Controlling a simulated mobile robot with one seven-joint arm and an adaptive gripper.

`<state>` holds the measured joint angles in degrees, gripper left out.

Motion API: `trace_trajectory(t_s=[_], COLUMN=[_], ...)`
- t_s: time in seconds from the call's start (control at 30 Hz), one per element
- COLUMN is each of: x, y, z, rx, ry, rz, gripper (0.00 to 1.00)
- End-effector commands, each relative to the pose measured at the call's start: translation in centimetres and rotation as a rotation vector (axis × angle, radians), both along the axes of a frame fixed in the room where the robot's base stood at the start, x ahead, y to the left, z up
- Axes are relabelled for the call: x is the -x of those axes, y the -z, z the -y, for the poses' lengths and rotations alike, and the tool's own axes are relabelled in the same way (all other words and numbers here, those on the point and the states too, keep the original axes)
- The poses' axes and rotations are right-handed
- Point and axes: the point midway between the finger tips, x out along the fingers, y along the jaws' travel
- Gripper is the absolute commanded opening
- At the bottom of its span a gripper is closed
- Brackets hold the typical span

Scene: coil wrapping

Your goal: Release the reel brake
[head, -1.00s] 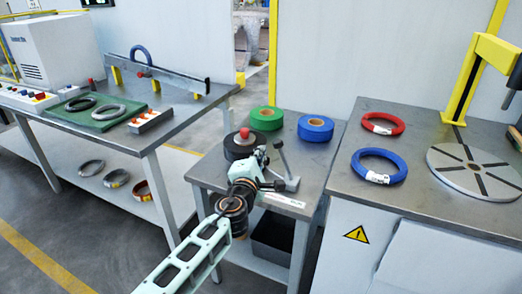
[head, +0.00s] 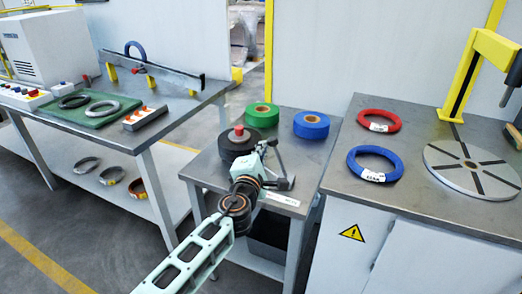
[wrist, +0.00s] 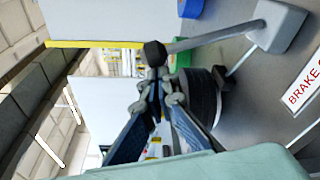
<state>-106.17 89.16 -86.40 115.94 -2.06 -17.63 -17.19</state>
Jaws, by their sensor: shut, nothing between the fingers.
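The brake lever (head: 281,163) is a grey rod with a dark knob on a grey base (head: 282,184), at the front right of the small middle table. Its rod leans up and to the left. In the wrist view the dark knob (wrist: 155,53) is just beyond my fingertips, with the rod (wrist: 215,37) running right to the base. My gripper (head: 266,147) is shut and empty, its tips (wrist: 158,88) close to the knob; I cannot tell whether they touch. The black reel (head: 228,148) with a red knob (head: 239,131) is left of the lever.
A BRAKE label (wrist: 308,87) is on the table's front edge. Green (head: 262,115) and blue (head: 311,125) tape rolls lie behind. Red (head: 378,121) and blue (head: 374,163) coils and a slotted turntable (head: 470,168) are on the right bench. A left bench (head: 165,115) holds more coils.

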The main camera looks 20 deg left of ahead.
Motion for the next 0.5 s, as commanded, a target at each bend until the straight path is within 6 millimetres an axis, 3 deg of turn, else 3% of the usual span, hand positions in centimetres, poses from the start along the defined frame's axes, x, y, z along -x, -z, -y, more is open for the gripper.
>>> trace_trajectory(t_s=[0.5], x=[0.1], y=[-0.6], z=[1.9], rx=[-0.143], ry=[0.005], rz=[0.011], gripper=[0.0])
